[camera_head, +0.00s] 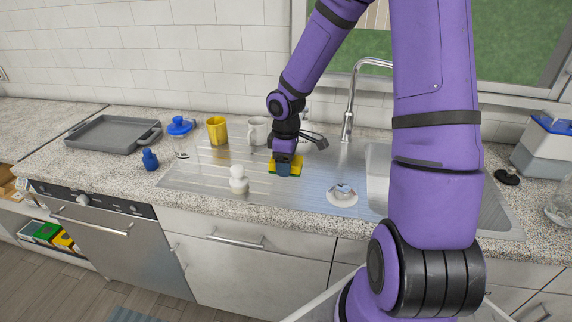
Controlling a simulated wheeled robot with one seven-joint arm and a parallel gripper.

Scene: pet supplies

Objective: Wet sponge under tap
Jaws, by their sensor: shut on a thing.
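A yellow sponge with a dark underside (272,168) is at the steel drainboard, left of the sink. My gripper (285,168) points down at it and is shut on it; the fingers partly hide it. I cannot tell whether the sponge touches the drainboard or is slightly above it. The tap (350,100) is a tall curved chrome spout behind the sink, to the right of my gripper. The sink basin (378,165) is right of the sponge and largely hidden by my purple arm. No water is seen at the tap.
A white bottle-like thing (238,182) stands front left of the sponge. A white mug (257,131) and yellow cup (217,130) stand behind. A white dish (342,195) lies to the right. A grey tray (112,134) is far left.

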